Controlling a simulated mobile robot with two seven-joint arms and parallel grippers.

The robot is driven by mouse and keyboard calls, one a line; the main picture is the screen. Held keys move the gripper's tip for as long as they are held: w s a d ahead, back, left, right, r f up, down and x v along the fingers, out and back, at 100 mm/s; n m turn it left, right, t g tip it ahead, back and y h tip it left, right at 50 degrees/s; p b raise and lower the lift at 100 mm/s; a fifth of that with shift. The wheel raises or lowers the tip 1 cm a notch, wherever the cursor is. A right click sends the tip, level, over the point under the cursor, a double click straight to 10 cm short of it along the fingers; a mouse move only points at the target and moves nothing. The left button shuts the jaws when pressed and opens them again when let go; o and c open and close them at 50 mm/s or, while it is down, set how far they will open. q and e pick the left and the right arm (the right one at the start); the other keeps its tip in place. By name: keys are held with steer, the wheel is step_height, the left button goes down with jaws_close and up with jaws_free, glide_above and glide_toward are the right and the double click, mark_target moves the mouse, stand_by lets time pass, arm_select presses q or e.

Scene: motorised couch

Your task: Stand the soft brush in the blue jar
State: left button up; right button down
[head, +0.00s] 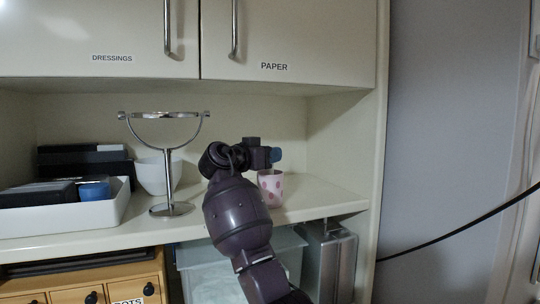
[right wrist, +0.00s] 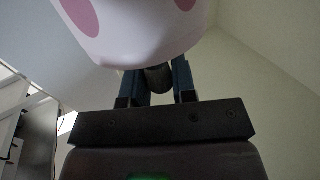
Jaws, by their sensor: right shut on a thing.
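My right gripper (head: 274,155) is just above a pink spotted cup (head: 271,189) on the shelf. In the right wrist view its two blue fingers (right wrist: 156,88) are closed on a dark round piece (right wrist: 159,78) that shows past the cup's edge. It looks like part of the soft brush; the rest is hidden by the cup (right wrist: 135,25). I cannot tell whether the brush is clear of the cup. A blue thing (head: 95,191) at the right end of the white tray may be the blue jar; its shape is partly hidden. My left gripper is out of view.
A round mirror on a stand (head: 170,208) and a white bowl (head: 152,176) stand left of my right arm. The white tray (head: 110,217) holds dark boxes at the far left. Cupboards (head: 285,40) hang above the shelf. The shelf is bare right of the cup.

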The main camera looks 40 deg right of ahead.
steer(key=shift+f, duration=0.2)
steer(key=c, duration=0.9)
jaws_free()
steer(key=shift+r, duration=0.15)
steer(key=shift+a, duration=0.15)
steer(key=a, duration=0.3)
steer(key=s+a, duration=0.1)
steer(key=a, duration=0.3)
steer(key=s+a, duration=0.1)
steer(key=a, duration=0.3)
steer(key=shift+a, duration=0.25)
